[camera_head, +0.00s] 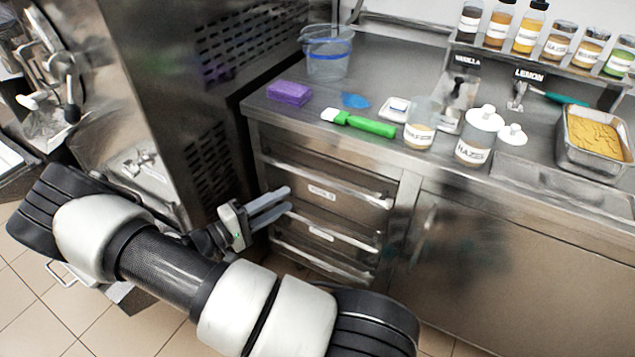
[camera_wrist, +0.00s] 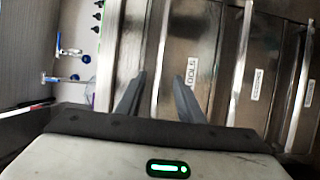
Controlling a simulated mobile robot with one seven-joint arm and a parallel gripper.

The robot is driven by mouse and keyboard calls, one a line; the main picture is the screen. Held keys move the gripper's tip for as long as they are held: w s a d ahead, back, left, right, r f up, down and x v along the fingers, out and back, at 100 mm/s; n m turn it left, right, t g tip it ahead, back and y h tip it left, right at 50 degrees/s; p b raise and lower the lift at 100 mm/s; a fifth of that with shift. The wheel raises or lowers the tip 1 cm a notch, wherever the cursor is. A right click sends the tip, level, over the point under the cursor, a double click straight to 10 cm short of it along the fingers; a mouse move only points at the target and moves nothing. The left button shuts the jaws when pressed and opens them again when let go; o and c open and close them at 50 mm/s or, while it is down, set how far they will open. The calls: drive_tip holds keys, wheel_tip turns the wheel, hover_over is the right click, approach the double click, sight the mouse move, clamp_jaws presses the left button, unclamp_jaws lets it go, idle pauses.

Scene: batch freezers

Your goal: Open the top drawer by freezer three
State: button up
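The top drawer (camera_head: 350,198) is the uppermost of several steel drawers under the counter, right of the large freezer. It looks shut, with a white label and a long bar handle (camera_head: 345,187) along its upper edge. My gripper (camera_head: 289,199) is in front of the drawer's left part, fingers apart and empty. In the wrist view, turned sideways, the top drawer (camera_wrist: 205,45) bears a label that seems to read "TOOLS". Its bright handle bar (camera_wrist: 158,62) appears between the spread fingers of my gripper (camera_wrist: 161,85). I cannot tell whether they touch it.
Lower drawers (camera_head: 320,238) are shut below. A cabinet door (camera_head: 490,240) is to the right. The freezer (camera_head: 190,110) stands close on the left. The counter holds a purple sponge (camera_head: 289,93), a green-handled brush (camera_head: 365,124), a clear bucket (camera_head: 328,55) and jars.

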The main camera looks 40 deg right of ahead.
sight(318, 182)
drive_tip(key=d+b, duration=0.1)
drive_tip(key=d, duration=1.2)
clamp_jaws()
